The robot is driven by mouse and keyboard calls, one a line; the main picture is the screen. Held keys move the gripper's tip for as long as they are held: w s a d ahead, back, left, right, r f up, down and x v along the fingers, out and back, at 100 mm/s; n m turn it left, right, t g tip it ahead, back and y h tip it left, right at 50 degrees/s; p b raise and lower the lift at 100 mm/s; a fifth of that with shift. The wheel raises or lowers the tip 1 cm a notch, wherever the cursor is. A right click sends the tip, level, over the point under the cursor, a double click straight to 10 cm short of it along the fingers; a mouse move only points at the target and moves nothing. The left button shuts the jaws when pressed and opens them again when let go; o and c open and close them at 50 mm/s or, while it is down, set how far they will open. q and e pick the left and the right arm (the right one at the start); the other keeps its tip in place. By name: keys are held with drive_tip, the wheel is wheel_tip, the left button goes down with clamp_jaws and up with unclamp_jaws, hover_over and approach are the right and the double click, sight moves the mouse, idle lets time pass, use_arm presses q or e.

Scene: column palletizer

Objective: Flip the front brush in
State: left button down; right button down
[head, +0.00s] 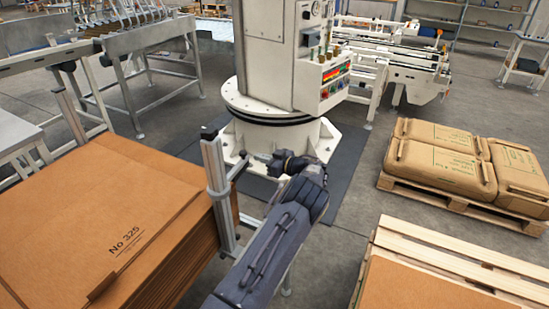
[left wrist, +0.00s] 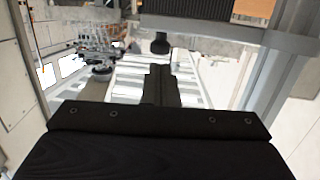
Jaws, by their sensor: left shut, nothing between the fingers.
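An upright grey metal post (head: 217,185) with a black knob on top stands at the near right corner of the cardboard stack. A short slanted grey piece (head: 238,170) beside it may belong to the front brush; I cannot make out bristles in the head view. My left gripper (head: 262,160) is shut and empty, just right of this piece; contact cannot be told. My right gripper is not in view.
A tall stack of brown cardboard sheets (head: 110,215) fills the left. The white palletizer column (head: 280,60) stands behind my gripper on its round base. Filled sacks on a pallet (head: 440,160) are at the right, with another pallet (head: 450,260) nearer. Bare floor lies between.

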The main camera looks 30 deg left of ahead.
sight(237, 168)
use_arm(q)
drive_tip(key=shift+a+f+p, duration=0.15)
drive_tip(key=shift+a+p, duration=0.15)
drive_tip(key=shift+a, duration=0.75)
drive_tip(key=shift+a+f+p, duration=0.15)
drive_tip(key=shift+a+p, duration=0.15)
drive_tip(key=shift+a, duration=0.75)
